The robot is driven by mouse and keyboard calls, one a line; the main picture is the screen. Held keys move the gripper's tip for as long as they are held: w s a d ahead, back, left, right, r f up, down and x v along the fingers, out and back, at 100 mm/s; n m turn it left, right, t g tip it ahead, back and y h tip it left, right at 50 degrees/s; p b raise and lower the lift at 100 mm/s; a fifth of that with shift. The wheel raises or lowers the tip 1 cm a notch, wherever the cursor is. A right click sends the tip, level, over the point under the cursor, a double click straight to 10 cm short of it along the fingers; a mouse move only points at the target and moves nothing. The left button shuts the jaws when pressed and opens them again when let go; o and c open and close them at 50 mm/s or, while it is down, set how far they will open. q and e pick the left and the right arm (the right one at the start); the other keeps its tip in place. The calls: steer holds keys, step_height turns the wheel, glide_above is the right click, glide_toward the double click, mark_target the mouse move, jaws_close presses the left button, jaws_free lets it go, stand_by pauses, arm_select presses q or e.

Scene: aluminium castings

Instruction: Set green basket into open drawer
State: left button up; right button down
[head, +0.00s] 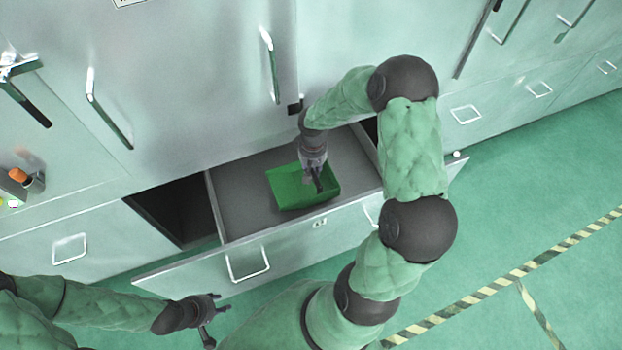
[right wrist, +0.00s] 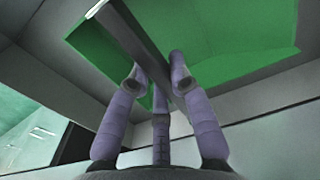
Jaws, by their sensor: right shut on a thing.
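The green basket (head: 290,193) is inside the open drawer (head: 239,208), towards its front. In the head view I cannot tell whether it rests on the drawer floor. My right gripper (head: 316,180) reaches down over it from above, shut on the basket; its fingers hide part of the basket. In the right wrist view the fingers (right wrist: 158,90) close around a grey bar that crosses the green basket (right wrist: 230,45). My left gripper (head: 206,318) is over the floor in front of the drawer, away from the basket, and its fingers look spread and empty.
The drawer front (head: 190,266) with its handle stands out from the cabinets. A dark gap (head: 178,212) lies left of the drawer. Cabinet doors (head: 180,90) rise behind. An orange-topped item (head: 18,175) sits at the far left. Green floor (head: 540,230) with striped tape is clear at right.

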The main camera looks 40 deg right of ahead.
mark_target(312, 185)
steer(key=shift+f+b, duration=0.9)
steer(key=shift+f, duration=1.4)
steer(key=shift+f, duration=0.15)
steer(key=c, duration=1.1)
jaws_free()
steer(key=shift+r, duration=0.45)
step_height(312, 185, up, 11)
steer(key=p, duration=0.4)
steer(key=shift+r+p, duration=0.2)
steer(key=shift+p, duration=0.2)
